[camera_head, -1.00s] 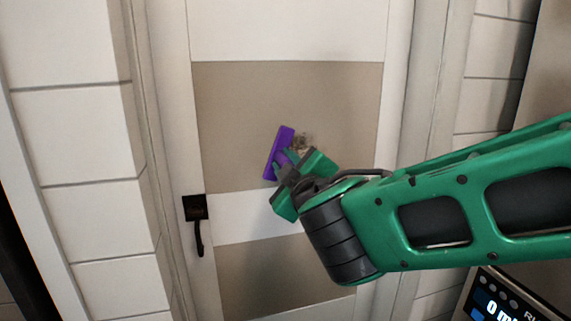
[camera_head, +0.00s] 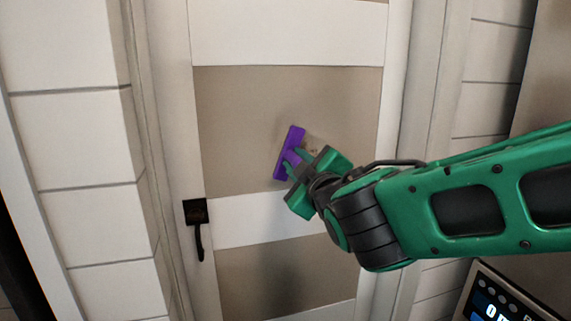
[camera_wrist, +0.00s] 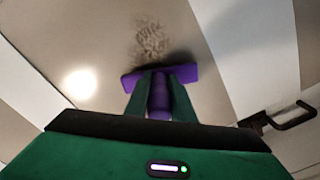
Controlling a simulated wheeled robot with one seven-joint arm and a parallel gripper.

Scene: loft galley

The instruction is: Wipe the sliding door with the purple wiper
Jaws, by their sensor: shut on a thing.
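The purple wiper (camera_head: 290,153) is in my gripper (camera_head: 297,166), which is shut on its handle. In the wrist view the wiper (camera_wrist: 190,73) spans crosswise beyond the fingers of my gripper (camera_wrist: 160,95). The sliding door (camera_head: 290,215) is white with beige panels. The wiper head is at the upper beige panel; I cannot tell for sure whether it touches. A brown smudge (camera_wrist: 152,40) on the panel lies just beyond the wiper head in the wrist view. In the head view only a small part of the smudge (camera_head: 313,151) shows, right of the wiper.
A black handle (camera_head: 197,225) is on the door's left side and also shows at right in the wrist view (camera_wrist: 285,118). White tiled wall (camera_head: 65,150) stands at left. A device with a lit display (camera_head: 500,300) is at the lower right.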

